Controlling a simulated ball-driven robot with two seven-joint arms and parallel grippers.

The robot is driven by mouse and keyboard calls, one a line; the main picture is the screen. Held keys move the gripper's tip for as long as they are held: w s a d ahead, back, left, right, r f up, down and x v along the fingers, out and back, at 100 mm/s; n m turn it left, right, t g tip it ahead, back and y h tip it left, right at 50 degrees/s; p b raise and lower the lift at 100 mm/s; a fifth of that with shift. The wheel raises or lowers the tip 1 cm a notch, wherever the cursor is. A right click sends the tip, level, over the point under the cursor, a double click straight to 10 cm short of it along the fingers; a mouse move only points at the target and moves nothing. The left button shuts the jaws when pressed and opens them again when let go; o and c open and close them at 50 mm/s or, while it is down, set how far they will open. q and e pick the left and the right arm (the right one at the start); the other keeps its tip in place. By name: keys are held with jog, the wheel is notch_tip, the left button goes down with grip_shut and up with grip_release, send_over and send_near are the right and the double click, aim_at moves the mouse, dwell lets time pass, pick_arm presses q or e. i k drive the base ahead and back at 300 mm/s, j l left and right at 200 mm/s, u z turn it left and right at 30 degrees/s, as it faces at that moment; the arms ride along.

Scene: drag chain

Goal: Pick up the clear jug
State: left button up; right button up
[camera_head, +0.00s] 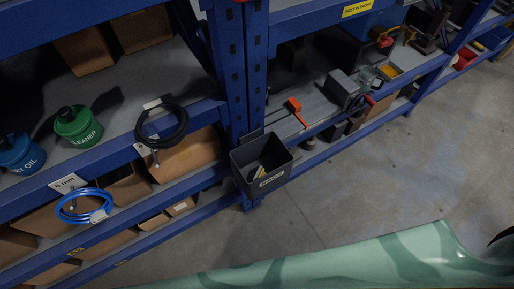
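No clear jug can be made out for certain. A small see-through shape (366,76) stands on the right shelf, between a grey box and a yellow tray; it is too small to tell whether it is the jug. Neither of my grippers is in view.
Blue shelving (243,70) runs across the picture. The left shelf holds a green cleaner can (78,126), a blue oil can (20,153) and a black hose coil (162,126). A black bin (262,184) hangs on the upright. Concrete floor (425,160) is free at right.

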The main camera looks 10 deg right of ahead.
aim_at(370, 81)
jog(key=z, duration=1.3)
